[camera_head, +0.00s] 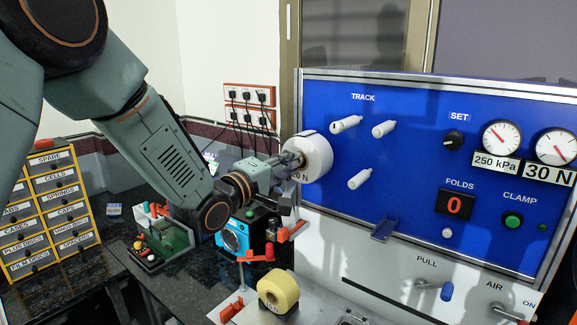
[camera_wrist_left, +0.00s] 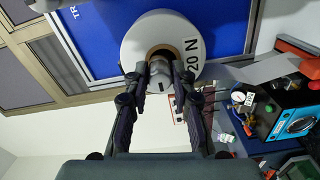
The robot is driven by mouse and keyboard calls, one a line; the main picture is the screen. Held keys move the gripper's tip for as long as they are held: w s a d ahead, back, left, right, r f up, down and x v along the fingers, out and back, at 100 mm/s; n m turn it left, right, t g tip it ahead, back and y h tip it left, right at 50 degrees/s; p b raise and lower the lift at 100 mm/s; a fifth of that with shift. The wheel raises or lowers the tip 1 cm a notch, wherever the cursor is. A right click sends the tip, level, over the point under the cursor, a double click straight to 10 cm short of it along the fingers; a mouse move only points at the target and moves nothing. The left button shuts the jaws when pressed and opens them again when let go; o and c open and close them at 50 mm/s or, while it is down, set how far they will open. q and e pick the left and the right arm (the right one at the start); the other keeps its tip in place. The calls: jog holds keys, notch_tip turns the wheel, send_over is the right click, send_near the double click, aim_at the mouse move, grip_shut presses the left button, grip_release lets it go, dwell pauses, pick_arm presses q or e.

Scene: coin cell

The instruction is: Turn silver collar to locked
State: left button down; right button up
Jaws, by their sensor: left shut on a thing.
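A white roll (camera_head: 318,152) marked 20 N is mounted on the blue panel's left part. In the left wrist view the white roll (camera_wrist_left: 148,28) has a brown core ring, and the silver collar (camera_wrist_left: 160,70) sticks out of its centre. My left gripper (camera_wrist_left: 160,80) has its two dark fingers on either side of the collar, shut on it. In the head view the left gripper (camera_head: 296,160) reaches the roll's face from the left; the collar there is mostly hidden by the fingers. I cannot read a locked mark. My right gripper is not in view.
The blue panel (camera_head: 400,235) has white pegs, gauges and a red FOLDS display (camera_head: 455,204). A yellow roll (camera_head: 278,291) stands below. A blue device (camera_head: 236,236) and a green fixture (camera_head: 165,238) are on the dark bench. Yellow drawers (camera_head: 47,212) stand left.

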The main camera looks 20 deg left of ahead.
pick_arm(q)
jog(key=shift+f, duration=0.1)
jog(key=c, duration=1.5)
grip_release()
jog(key=o, duration=0.4)
jog(key=shift+s+a, duration=0.2)
jog(key=shift+w, duration=0.1)
jog(key=shift+d, duration=0.1)
jog(key=v, duration=1.2)
